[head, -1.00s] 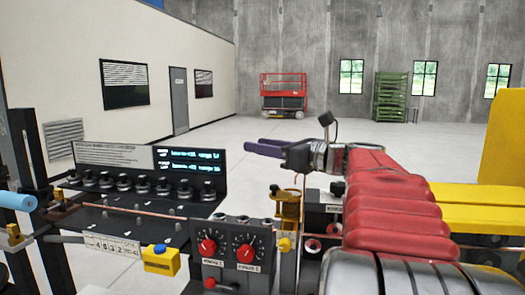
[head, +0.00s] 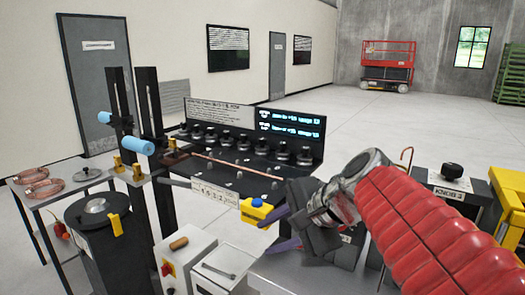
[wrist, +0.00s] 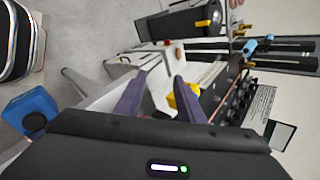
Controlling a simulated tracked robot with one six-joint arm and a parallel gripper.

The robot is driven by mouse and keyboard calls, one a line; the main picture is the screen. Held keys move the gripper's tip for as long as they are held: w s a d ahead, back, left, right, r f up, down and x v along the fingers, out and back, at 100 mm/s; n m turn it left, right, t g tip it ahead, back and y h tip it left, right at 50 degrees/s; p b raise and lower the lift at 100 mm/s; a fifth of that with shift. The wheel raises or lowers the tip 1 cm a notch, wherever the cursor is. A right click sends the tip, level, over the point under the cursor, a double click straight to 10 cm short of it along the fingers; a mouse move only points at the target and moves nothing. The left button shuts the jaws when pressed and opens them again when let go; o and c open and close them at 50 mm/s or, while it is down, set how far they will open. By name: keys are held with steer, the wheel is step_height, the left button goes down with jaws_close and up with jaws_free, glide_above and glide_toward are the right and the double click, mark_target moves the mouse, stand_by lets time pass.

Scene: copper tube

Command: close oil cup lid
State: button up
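My gripper (head: 270,232) is open and empty, its two purple fingers spread apart and pointing left in the head view. In the wrist view its fingers (wrist: 160,76) reach toward a white box (wrist: 138,62), with nothing between them. My gripper and red-sleeved arm hide part of the bench.
A control panel with several black knobs (head: 246,147) and a copper tube (head: 228,164) stands behind my gripper. A white cabinet (head: 226,268) is at front centre. A black drum (head: 95,207) and a side table with copper coils (head: 40,188) are left.

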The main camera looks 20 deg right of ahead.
steer(key=s+a+f+n+g+h, duration=0.2)
steer(key=s+a+f+n+h, duration=0.1)
steer(key=s+f+n, duration=0.8)
steer(key=s+n+h, duration=0.1)
steer(key=n, duration=0.3)
steer(key=shift+s+a+f+n, duration=0.15)
steer(key=shift+a+f+n, duration=0.1)
steer(key=shift+n, duration=0.15)
steer(key=shift+c, duration=0.5)
